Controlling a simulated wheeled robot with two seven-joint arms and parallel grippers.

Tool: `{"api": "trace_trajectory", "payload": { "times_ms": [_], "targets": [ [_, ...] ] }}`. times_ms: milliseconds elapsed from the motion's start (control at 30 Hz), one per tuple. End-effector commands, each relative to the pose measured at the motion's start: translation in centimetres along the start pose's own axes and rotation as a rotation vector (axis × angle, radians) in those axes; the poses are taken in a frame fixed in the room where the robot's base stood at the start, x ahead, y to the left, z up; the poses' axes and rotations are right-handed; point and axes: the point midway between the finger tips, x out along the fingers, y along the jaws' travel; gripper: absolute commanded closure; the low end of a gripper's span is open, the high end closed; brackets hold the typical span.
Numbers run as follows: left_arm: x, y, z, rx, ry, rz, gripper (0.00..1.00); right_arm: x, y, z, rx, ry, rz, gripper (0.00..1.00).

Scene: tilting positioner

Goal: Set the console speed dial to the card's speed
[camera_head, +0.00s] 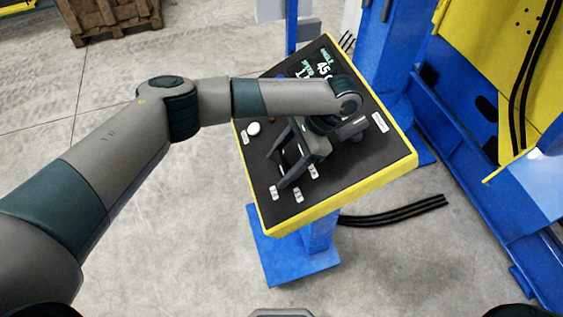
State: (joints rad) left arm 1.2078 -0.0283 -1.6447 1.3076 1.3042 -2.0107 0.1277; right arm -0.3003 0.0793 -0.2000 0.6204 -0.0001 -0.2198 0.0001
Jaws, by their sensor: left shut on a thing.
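The console (345,185) has a black slanted face with a yellow rim and stands on a blue post. A readout (318,68) at its far end shows green and white figures: an angle line with 45 and a speed line starting with 1, the rest covered by my left arm. My left gripper (279,168) is over the near left part of the face, its two fingers down at the panel. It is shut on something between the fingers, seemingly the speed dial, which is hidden. I cannot make out a speed card. My right gripper is out of view.
A round white button (253,128) and small white labels (297,195) lie on the face near the gripper. Blue and yellow machinery (500,150) stands close on the right. Black cables (395,213) run along the floor. The floor at left is clear up to a wooden pallet (112,15).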

Motion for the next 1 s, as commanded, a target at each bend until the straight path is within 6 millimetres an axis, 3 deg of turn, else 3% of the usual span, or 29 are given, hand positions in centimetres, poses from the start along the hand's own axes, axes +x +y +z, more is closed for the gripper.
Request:
{"api": "trace_trajectory", "payload": {
  "times_ms": [133,167,200,233,667,1000],
  "targets": [
    [0.2,0.1,-0.1,-0.001,0.000,0.003,0.60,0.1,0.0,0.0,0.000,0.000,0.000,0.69],
    [0.2,0.1,-0.1,-0.001,0.000,0.003,0.30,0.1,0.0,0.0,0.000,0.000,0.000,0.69],
    [0.2,0.1,-0.1,-0.001,0.000,0.003,0.21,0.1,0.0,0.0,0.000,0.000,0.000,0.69],
    [0.2,0.1,-0.1,-0.001,0.000,0.003,0.19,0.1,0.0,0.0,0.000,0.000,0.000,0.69],
    [-0.3,0.0,-0.1,-0.001,0.001,0.001,0.19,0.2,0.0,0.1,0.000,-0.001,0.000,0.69],
    [-3.9,-0.1,-0.2,-0.002,0.002,-0.003,0.19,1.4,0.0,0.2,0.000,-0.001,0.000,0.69]
  ]
}}
